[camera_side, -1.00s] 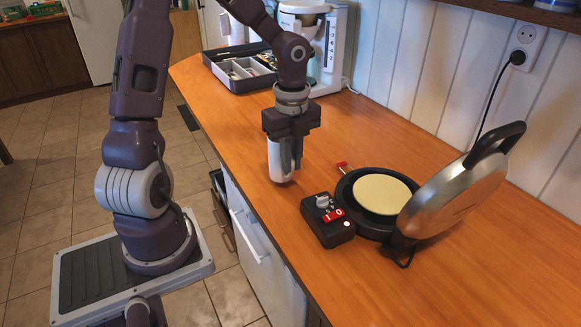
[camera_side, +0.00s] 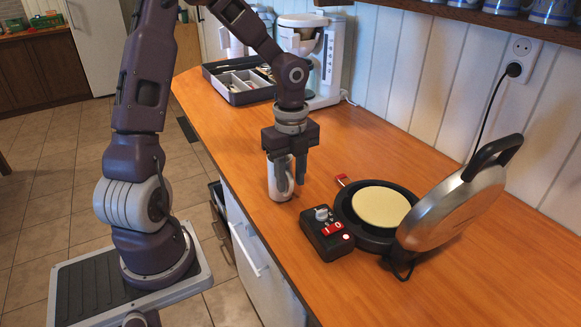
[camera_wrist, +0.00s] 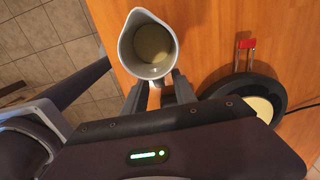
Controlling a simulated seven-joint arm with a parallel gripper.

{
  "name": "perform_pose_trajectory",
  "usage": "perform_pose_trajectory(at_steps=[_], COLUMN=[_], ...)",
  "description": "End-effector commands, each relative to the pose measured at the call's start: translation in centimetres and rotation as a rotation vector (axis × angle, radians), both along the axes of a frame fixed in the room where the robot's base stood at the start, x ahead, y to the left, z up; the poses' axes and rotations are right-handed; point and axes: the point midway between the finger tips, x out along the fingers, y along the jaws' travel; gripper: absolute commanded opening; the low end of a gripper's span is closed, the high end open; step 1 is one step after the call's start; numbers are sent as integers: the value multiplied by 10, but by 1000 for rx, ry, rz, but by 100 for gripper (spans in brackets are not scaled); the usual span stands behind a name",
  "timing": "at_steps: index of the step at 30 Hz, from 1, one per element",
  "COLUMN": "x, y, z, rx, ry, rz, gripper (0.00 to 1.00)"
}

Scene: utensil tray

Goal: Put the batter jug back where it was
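The batter jug (camera_side: 279,183) is a light metallic jug standing upright on the wooden counter, left of the waffle iron. In the wrist view the jug (camera_wrist: 125,48) is seen from above, with pale batter inside and its handle towards my gripper. My gripper (camera_side: 288,176) is low at the jug. In the wrist view the fingers of my gripper (camera_wrist: 160,92) are apart, one on each side of the handle, with visible gaps. The handle is partly hidden between them.
The open waffle iron (camera_side: 345,215) holds pale batter (camera_side: 381,207) on its plate; its lid (camera_side: 450,212) is raised. A red-handled piece (camera_side: 342,180) lies behind it. A utensil tray (camera_side: 240,98) and a white coffee maker (camera_side: 325,75) stand at the back. The counter's middle is clear.

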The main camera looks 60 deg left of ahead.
Motion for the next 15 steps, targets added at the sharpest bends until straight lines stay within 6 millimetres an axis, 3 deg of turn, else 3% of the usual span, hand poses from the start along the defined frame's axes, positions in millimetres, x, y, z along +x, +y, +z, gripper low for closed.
perform_pose_trajectory(at_steps=[9, 15], x=[1, 0], y=[1, -1], z=[83, 112], rx=[4, 3], ry=[-6, -2], rz=[4, 4], gripper=[33, 33])
